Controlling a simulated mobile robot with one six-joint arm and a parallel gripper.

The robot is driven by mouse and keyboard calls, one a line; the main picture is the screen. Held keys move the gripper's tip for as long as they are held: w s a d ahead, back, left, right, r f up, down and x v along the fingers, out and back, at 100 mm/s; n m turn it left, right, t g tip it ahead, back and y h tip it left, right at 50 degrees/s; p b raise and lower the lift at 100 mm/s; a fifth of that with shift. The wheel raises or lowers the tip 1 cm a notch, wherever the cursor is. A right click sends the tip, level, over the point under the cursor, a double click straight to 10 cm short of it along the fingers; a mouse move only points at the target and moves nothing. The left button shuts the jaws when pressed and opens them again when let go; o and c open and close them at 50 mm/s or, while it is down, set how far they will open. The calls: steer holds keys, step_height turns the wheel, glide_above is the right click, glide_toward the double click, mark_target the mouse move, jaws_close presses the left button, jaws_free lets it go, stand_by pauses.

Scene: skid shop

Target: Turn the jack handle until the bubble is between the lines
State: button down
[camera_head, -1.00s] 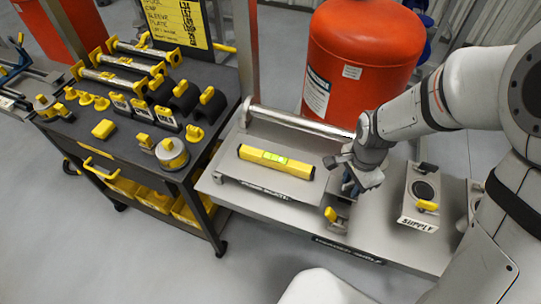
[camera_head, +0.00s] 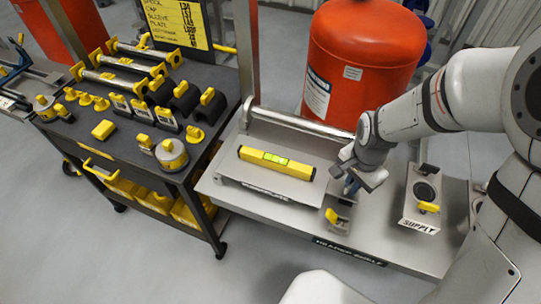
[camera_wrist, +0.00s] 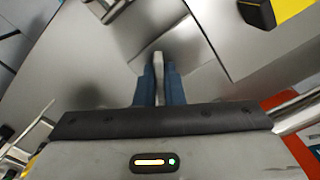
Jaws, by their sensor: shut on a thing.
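A yellow spirit level (camera_head: 300,170) with a green vial (camera_head: 276,158) lies on a raised grey plate (camera_head: 243,176) on the shelf. The bubble and its lines are too small to read. My gripper (camera_head: 351,187) is just right of the plate, pointing down. In the wrist view, the blue fingers of my gripper (camera_wrist: 158,82) are shut on a slim pale grey bar, the jack handle (camera_wrist: 158,60). Most of the jack is hidden beneath my gripper in the head view.
A small block with a yellow knob (camera_head: 331,216) stands right in front of my gripper. A box labelled SUPPLY (camera_head: 419,224) with a yellow lever stands to the right. A red tank (camera_head: 362,60) rises behind; a dark tool cart (camera_head: 112,150) stands left.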

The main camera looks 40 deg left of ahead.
steer(key=shift+d+n, duration=0.1)
steer(key=shift+n, duration=0.4)
steer(key=n, duration=0.3)
steer(key=shift+w, duration=0.1)
steer(key=shift+n, duration=1.7)
steer(key=shift+w+n+b, duration=0.1)
steer(key=shift+n+b, duration=0.2)
steer(key=c, duration=2)
jaws_free()
steer(key=shift+n, duration=0.3)
steer(key=o, duration=0.5)
steer(key=shift+c, duration=0.2)
